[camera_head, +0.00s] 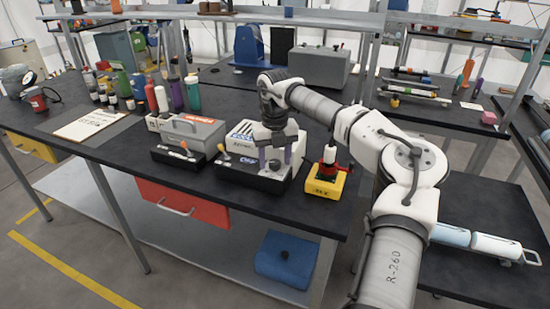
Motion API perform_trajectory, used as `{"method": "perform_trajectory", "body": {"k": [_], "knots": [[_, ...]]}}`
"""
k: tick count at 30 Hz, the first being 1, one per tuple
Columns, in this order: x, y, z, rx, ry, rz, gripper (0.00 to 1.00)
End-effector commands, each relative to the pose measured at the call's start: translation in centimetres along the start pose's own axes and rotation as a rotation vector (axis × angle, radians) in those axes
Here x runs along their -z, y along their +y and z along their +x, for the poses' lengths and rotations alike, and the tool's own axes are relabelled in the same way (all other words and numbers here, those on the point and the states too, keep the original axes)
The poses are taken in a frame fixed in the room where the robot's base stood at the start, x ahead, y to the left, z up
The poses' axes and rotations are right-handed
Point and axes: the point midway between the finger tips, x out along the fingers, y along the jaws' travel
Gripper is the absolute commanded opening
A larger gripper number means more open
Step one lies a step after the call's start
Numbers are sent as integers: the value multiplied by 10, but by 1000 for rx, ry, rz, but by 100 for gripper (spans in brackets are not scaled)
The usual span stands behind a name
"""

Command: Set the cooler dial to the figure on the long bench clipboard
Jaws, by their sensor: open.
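A clipboard (90,125) with a pale sheet lies flat on the left part of the long black bench (120,152); its writing is too small to read. A black-fronted unit (247,178) with a white label and blue lettering stands near the bench's front edge. It may be the cooler, but I cannot read its name surely. My gripper (275,160) points down over this unit's right part, open, with nothing seen between its fingers. It hides part of the unit's top, and I cannot make out a dial or its setting. Whether the fingers touch the unit is unclear.
A similar black control box (179,157) stands left, before a grey toolbox (190,130). A yellow box (325,185) with a red-and-black fitting stands right, close to my arm. Several bottles (150,95) stand behind the clipboard. A red drawer (183,203) hangs below the bench.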

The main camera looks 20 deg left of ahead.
Motion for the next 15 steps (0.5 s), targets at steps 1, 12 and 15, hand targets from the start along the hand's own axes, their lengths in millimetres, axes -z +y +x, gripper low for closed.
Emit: {"method": "perform_trajectory", "body": {"k": [1, 12, 15], "knots": [[0, 0, -3, 1, -2, 0, 52], [-1, 0, -73, 2, -5, 2, 52], [-1, 0, -96, 1, -5, 1, 52]]}}
